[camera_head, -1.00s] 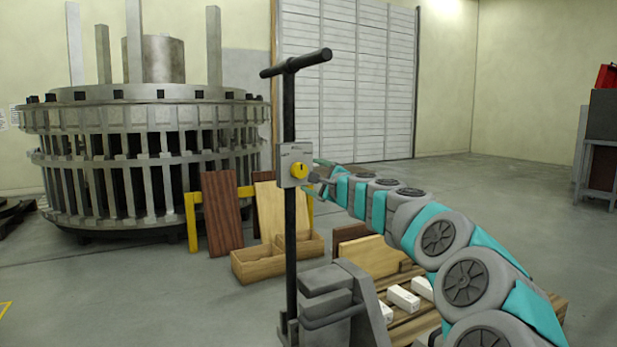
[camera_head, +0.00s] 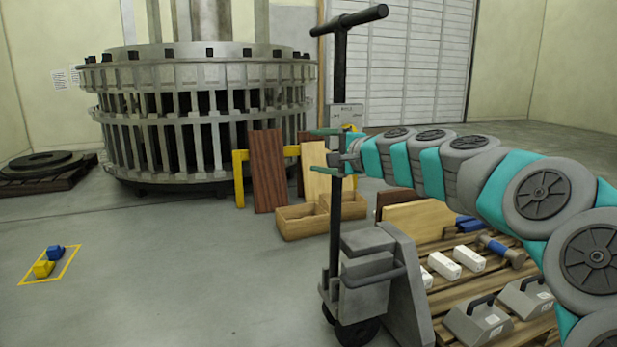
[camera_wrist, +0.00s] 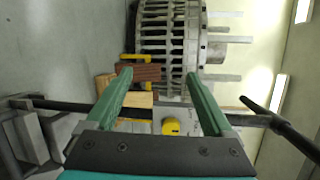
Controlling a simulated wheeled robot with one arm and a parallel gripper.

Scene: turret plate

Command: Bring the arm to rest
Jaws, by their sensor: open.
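My arm reaches in from the right in the head view. My gripper (camera_head: 326,152) is open and empty, its green fingers one above the other by the black post of the pallet jack (camera_head: 337,68), just below the grey box (camera_head: 342,113). I cannot tell whether a finger touches the post. The box's yellow knob (camera_head: 351,128) is partly hidden behind my arm. In the wrist view the open gripper (camera_wrist: 158,72) spreads its fingers either side of the yellow knob (camera_wrist: 170,127) and part of the box; nothing is held.
A wooden pallet (camera_head: 462,297) with white blocks (camera_head: 443,265) and grey weights (camera_head: 478,322) lies under my arm. Wooden boxes (camera_head: 302,222) and boards (camera_head: 268,172) stand by a yellow frame (camera_head: 239,178) before the large turret (camera_head: 200,110). The floor at left is mostly clear.

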